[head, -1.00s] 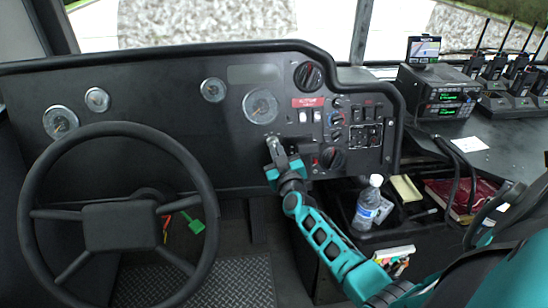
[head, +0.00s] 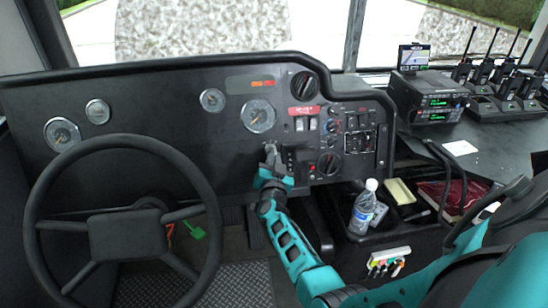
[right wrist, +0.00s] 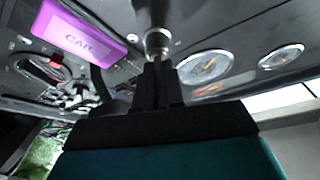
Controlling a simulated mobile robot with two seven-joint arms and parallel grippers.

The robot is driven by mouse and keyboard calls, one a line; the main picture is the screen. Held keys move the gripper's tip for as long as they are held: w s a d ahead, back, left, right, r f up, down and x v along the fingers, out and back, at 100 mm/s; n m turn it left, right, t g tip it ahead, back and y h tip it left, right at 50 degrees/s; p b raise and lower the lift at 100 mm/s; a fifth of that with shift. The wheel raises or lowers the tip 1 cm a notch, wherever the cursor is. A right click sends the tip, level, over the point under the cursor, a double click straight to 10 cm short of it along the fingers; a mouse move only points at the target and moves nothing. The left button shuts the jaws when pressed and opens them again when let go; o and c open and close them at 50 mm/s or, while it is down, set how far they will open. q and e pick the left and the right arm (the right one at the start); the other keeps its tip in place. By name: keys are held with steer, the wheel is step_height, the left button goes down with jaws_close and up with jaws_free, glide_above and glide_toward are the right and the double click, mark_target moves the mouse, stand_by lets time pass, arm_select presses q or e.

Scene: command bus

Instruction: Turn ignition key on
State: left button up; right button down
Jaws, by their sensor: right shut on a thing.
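My right gripper (head: 270,156) is at the dashboard, just below the gauges. It is shut on the ignition key, which is mostly hidden by the fingers. In the right wrist view the closed dark fingers (right wrist: 158,82) meet a round metal ignition switch (right wrist: 157,42) on the panel. The key's exact angle cannot be made out. My left gripper is not in view.
The steering wheel (head: 58,180) stands left of my right arm. A red label (head: 304,111) and switches are right of the gripper. A water bottle (head: 364,207) stands in a tray at lower right. Radios (head: 436,102) sit on the right counter.

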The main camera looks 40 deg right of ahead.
steer(key=shift+w+r+m+g+h+p, duration=0.15)
steer(key=shift+r+m+g+h, duration=0.1)
steer(key=shift+m, duration=0.4)
steer(key=shift+r+m+g+h+p, duration=0.15)
steer(key=shift+m+h, duration=0.1)
steer(key=shift+m, duration=0.4)
steer(key=shift+d, duration=0.1)
steer(key=c, duration=1.4)
jaws_free()
steer(key=shift+o, duration=0.8)
steer(key=shift+f, duration=0.2)
steer(key=shift+f, duration=0.1)
